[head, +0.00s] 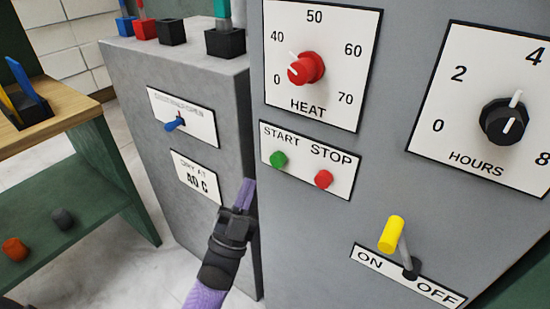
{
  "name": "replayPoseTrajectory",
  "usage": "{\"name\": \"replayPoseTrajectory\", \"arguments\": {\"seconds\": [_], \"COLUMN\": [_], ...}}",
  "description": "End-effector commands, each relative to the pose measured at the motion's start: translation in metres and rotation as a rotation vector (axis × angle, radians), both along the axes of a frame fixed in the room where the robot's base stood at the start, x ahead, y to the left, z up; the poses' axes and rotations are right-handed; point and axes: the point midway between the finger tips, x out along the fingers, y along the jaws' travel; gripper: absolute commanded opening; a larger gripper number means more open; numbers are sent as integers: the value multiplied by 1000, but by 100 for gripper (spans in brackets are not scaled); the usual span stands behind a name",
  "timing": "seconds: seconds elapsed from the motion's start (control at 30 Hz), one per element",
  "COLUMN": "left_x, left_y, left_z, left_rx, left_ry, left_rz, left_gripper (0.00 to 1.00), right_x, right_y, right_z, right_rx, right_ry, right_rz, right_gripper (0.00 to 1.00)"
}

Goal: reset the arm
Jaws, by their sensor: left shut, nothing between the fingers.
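My left gripper (245,196) comes up from the bottom of the head view on a purple and black arm. Its purple fingers are shut and empty. It is in front of the grey cabinets, left of and below the green START button (278,159). I cannot tell whether it touches a cabinet. My right gripper is not in view.
The grey panel (325,235) carries a red HEAT knob (307,68), a red STOP button (323,179), a black HOURS knob (504,121) and a yellow-tipped ON/OFF lever (392,233). A lower cabinet has a blue switch (174,124). A green wood-topped bench (75,103) stands left.

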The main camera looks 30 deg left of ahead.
Motion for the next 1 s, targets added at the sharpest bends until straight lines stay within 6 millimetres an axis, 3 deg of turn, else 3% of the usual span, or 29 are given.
{"name": "replayPoseTrajectory", "arguments": {"seconds": [0.67,0.77,0.87,0.9,0.97,1.0], "left_x": [1,9,-3,-19,-53,-81], "left_y": [0,-5,-17,-23,-31,-36], "left_z": [-3,-50,-145,-185,-240,-273], "left_rx": [-5,-86,-217,-266,-329,-364], "left_ry": [14,235,643,814,1060,1216], "left_rz": [-2,-33,-64,-69,-62,-50], "left_gripper": [0,0,0,0,0,0], "right_x": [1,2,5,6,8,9], "right_y": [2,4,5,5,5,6], "right_z": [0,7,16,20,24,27], "right_rx": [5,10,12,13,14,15], "right_ry": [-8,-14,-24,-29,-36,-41], "right_rz": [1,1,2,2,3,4], "right_gripper": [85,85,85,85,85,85]}}
